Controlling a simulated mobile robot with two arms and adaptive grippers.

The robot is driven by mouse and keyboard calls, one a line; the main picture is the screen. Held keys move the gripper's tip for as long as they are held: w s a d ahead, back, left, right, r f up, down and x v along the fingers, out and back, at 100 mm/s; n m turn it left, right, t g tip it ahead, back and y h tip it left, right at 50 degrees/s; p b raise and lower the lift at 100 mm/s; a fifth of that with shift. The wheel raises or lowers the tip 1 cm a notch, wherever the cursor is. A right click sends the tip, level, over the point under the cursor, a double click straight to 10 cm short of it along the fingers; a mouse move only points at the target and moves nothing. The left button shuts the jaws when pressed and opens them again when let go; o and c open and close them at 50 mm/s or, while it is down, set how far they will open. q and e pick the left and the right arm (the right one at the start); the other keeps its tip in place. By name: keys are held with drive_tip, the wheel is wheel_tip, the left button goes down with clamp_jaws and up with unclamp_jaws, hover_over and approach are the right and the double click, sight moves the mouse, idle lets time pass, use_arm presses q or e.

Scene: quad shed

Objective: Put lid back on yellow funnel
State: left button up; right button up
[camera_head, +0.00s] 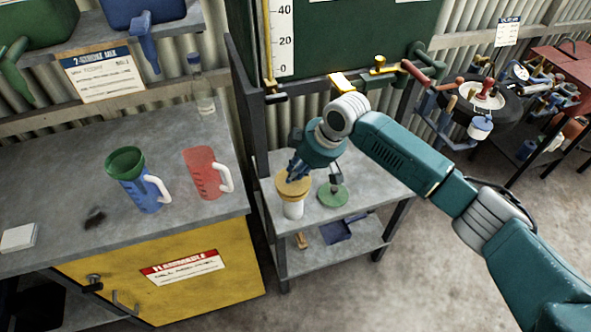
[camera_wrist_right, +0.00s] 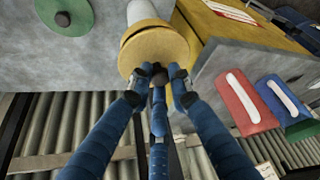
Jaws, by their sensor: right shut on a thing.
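My right gripper (camera_head: 297,172) is shut on the yellow lid (camera_head: 290,185), its fingers closed around the small dark knob in the lid's middle. Below that is a white container (camera_head: 293,210) on the small grey stand. The lid lines up roughly over the rim. I cannot tell whether it is fully seated. My left gripper is not in view.
A green lid (camera_head: 333,195) lies right beside the white container on the grey stand (camera_head: 375,192). On the bench to the left are a blue jug with a green funnel (camera_head: 125,162) and a red jug (camera_head: 203,172). A dark upright post (camera_head: 244,110) stands between bench and stand.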

idle(0.4)
drive_tip(key=o, duration=1.5)
wheel_tip(320, 180, up, 5)
drive_tip(key=p, duration=0.5)
drive_tip(key=shift+r+p, duration=0.65)
drive_tip(key=shift+r, duration=0.4)
drive_tip(key=shift+c, duration=0.3)
clamp_jaws()
drive_tip(key=shift+f, duration=0.15)
